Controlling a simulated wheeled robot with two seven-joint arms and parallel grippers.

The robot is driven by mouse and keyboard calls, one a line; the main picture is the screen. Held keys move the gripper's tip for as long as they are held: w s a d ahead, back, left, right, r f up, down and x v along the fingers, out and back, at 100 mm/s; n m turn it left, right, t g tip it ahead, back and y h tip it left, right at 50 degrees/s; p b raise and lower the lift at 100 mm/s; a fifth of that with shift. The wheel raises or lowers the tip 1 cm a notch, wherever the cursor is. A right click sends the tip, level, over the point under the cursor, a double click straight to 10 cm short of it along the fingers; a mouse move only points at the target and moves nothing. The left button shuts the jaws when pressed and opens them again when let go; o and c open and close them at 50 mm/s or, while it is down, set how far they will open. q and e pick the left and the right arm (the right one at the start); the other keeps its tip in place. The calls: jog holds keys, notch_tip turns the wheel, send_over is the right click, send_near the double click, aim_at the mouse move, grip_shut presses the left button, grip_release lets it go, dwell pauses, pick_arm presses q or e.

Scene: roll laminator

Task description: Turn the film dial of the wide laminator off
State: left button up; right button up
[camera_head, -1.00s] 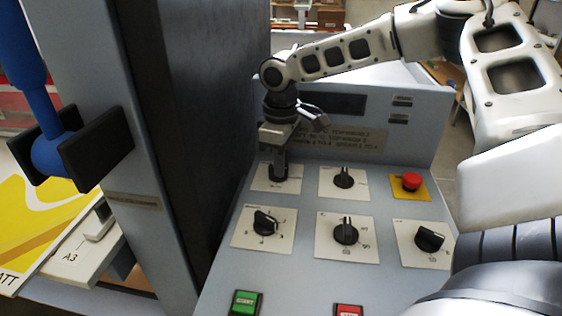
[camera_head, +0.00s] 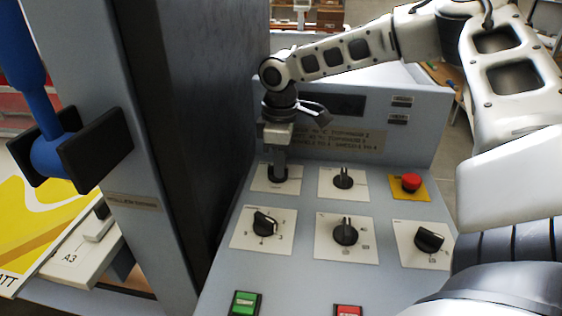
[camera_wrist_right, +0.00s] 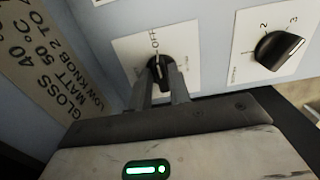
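My right gripper (camera_head: 279,166) points down at the black dial (camera_head: 278,179) at the back left of the sloped control panel. In the right wrist view, the two fingers (camera_wrist_right: 160,82) stand on either side of this dial (camera_wrist_right: 157,68) and appear closed on its grip. The word OFF is printed above the dial on its white plate (camera_wrist_right: 128,50), and a pale mark on the knob faces roughly toward it. The fingers hide part of the plate, and I cannot read the dial's name. My left gripper is not in view.
Close by are a back middle dial (camera_head: 343,179), a red mushroom button (camera_head: 411,182) and a front row of dials (camera_head: 345,232). Green (camera_head: 245,303) and red (camera_head: 348,311) buttons sit lower. A tall dark side wall (camera_head: 195,110) rises left of the gripper.

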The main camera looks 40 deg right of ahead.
jog(key=shift+o, duration=0.8)
notch_tip(320, 180, up, 16)
jog(key=shift+b, duration=0.45)
